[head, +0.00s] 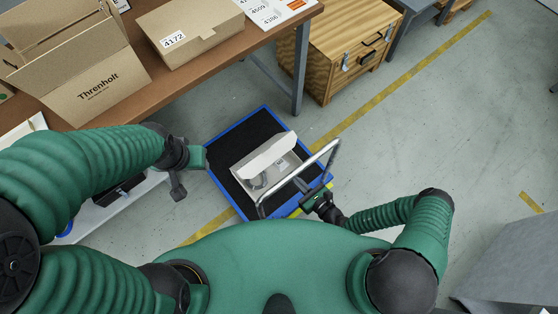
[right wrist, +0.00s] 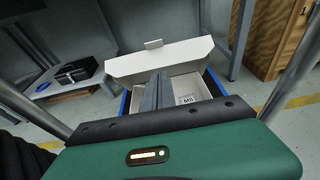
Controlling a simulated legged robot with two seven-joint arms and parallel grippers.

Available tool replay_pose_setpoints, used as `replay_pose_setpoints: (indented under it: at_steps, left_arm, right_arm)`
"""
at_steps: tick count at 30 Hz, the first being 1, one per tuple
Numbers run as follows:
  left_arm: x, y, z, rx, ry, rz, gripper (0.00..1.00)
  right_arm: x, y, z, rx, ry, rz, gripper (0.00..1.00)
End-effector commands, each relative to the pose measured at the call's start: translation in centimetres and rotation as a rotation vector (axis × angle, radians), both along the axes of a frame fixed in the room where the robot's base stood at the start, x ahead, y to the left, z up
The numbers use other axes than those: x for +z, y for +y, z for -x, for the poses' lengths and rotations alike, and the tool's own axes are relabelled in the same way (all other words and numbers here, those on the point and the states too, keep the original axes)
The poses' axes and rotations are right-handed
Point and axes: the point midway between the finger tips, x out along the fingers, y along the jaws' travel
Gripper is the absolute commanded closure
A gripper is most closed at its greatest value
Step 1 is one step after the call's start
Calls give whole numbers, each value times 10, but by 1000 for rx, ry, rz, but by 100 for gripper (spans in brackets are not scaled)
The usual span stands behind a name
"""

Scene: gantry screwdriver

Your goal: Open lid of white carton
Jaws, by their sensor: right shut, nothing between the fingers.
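The white carton (head: 266,172) sits on the cart's black mat. Its lid (head: 273,152) stands raised along the far side, so the inside shows. In the right wrist view the raised lid (right wrist: 160,61) has a small tab on its top edge, and a label marked M8 is inside the carton (right wrist: 203,88). My right gripper (head: 299,184) is at the carton's near right, by the cart handle. In the right wrist view its fingers (right wrist: 156,88) are together and empty, in front of the carton's opening. My left gripper (head: 178,190) hangs left of the cart; its jaw opening is unclear.
The blue-rimmed cart (head: 228,132) has a metal handle (head: 298,177) close to my right gripper. A brown table (head: 183,76) with cardboard boxes stands at the back left. A wooden crate (head: 335,50) is beyond. The floor to the right is mostly clear.

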Motion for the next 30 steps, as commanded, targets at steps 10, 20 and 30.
replay_pose_setpoints:
  at_steps: [10,20,30]
  left_arm:
    - [-24,0,0,0,0,0,59]
    - [-36,0,0,0,0,0,59]
    - [-37,0,0,0,0,0,59]
  right_arm:
    - [-20,39,-51,10,-1,-1,100]
    - [-8,72,-95,10,0,-2,100]
    - [-2,76,-101,10,1,-2,100]
